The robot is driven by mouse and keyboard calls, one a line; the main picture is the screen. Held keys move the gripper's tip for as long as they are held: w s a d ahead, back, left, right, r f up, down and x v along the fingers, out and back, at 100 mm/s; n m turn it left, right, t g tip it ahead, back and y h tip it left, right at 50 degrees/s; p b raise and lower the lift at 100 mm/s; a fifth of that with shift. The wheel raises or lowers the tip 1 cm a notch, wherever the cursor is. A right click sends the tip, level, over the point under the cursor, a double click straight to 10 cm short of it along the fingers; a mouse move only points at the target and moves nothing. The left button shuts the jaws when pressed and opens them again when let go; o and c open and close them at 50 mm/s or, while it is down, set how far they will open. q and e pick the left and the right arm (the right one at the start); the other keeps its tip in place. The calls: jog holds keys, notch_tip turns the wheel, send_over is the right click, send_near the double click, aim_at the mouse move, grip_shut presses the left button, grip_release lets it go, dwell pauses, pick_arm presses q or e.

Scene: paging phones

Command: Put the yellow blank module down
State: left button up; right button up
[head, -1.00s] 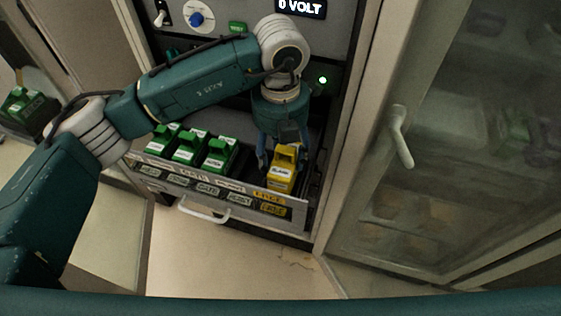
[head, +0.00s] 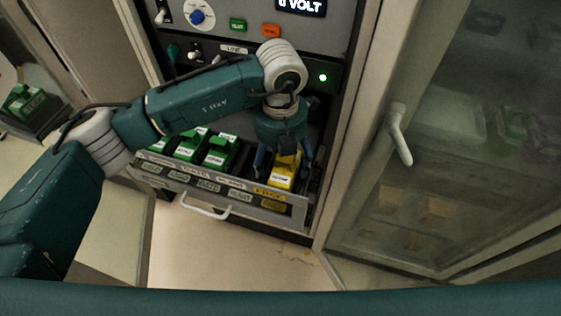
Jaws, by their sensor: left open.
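The yellow blank module (head: 285,172) sits in the right end of the pulled-out drawer (head: 212,184), behind the yellow labels on its front. It looks upright. My left gripper (head: 283,160) is directly above and around its top, with its fingers spread apart. The gripper hides the upper back of the module, and I cannot tell whether a finger touches it. My right gripper does not show.
Several green modules (head: 220,151) stand in the drawer to the left, with an empty gap before the yellow one. A white handle (head: 205,211) is on the drawer front. A glass door with a pale handle (head: 399,135) stands open at the right. A control panel is behind.

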pick_arm(q)
jog(key=shift+r, duration=0.3)
notch_tip(320, 180, up, 11)
jog(key=b, duration=0.4)
jog(key=shift+f, duration=0.2)
jog(key=shift+r, duration=0.55)
